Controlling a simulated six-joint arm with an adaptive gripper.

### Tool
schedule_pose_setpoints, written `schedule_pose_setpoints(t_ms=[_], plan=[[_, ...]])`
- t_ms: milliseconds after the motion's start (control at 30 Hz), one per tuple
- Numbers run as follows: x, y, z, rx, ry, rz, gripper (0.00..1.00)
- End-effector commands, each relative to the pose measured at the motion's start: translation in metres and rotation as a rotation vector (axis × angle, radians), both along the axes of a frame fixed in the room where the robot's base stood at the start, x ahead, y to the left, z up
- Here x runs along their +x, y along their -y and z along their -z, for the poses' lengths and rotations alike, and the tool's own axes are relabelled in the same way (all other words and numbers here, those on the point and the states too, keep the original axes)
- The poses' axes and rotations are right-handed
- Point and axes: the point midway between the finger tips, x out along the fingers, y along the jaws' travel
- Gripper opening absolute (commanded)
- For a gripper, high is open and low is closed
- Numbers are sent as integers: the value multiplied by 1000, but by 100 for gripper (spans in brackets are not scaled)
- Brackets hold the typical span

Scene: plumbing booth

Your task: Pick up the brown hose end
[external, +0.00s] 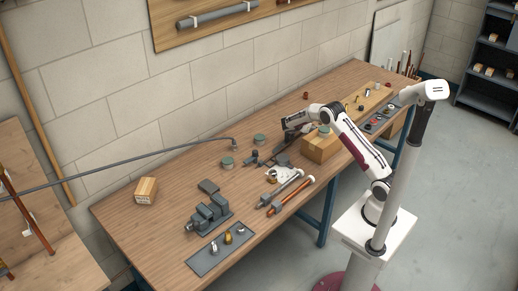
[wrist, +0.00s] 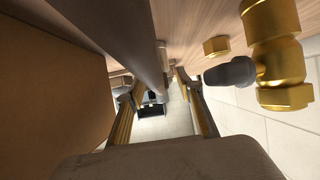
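My gripper (external: 290,128) is low over the middle of the workbench, left of a wooden block (external: 321,145). In the wrist view my gripper (wrist: 162,84) has its two fingers apart, with a gap between them. A dark grey-brown round bar (wrist: 115,30) runs from the top left toward the left fingertip; I cannot tell whether it touches it or whether it is the hose. In the external view a brown tube with a pale end (external: 290,197) lies on the bench beside a grey tube (external: 280,188). I cannot clearly identify a brown hose end.
A brass fitting (wrist: 277,50) with a grey end is close on the right in the wrist view. A brown block face (wrist: 50,90) fills its left. A long grey hose (external: 130,161) reaches over the bench from the left. A vise (external: 209,214) stands near the front.

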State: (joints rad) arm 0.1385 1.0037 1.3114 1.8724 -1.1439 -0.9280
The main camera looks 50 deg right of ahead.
Motion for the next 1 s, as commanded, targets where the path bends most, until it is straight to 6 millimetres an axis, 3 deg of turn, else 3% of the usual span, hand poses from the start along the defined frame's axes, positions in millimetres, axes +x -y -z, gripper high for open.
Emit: schedule_pose_setpoints(t_ms=[33, 167, 667, 1000], plan=[[0, 0, 0, 0, 0, 0, 34], [0, 0, 0, 0, 0, 0, 0], [0, 0, -5, 0, 1, 0, 0], [0, 0, -43, -1, 3, 1, 0]])
